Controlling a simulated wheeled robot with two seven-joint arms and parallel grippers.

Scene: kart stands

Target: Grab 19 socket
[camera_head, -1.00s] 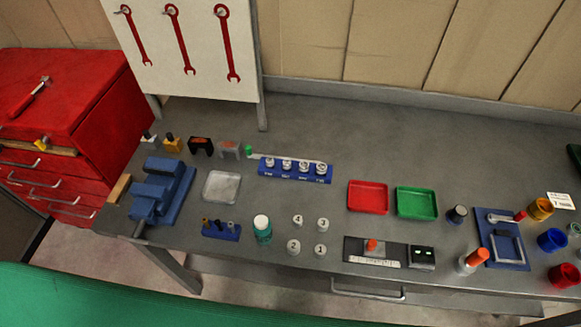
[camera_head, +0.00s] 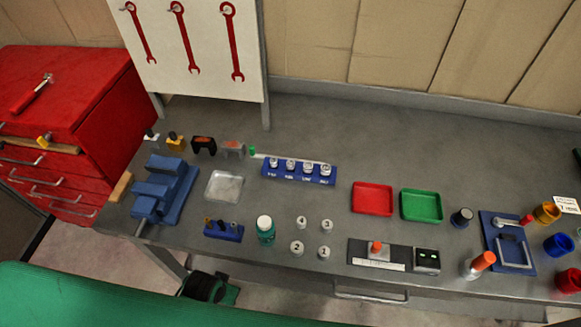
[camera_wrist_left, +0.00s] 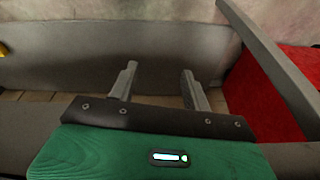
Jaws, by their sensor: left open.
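A blue socket rail (camera_head: 298,172) lies at the back middle of the table in the head view. Several silver sockets (camera_head: 308,166) stand upright in a row on it. Their labels are too small to read, so I cannot tell which is the 19. My left gripper (camera_wrist_left: 159,72) is open and empty in the wrist view, facing a grey surface. In the head view the left gripper (camera_head: 209,288) shows small and dark below the table's front edge, well away from the rail. My right gripper is not in view.
Near the rail are a grey square tray (camera_head: 224,186), a red tray (camera_head: 372,199) and a green tray (camera_head: 421,206). A green bottle (camera_head: 265,232) and several numbered white cylinders (camera_head: 326,226) stand in front.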

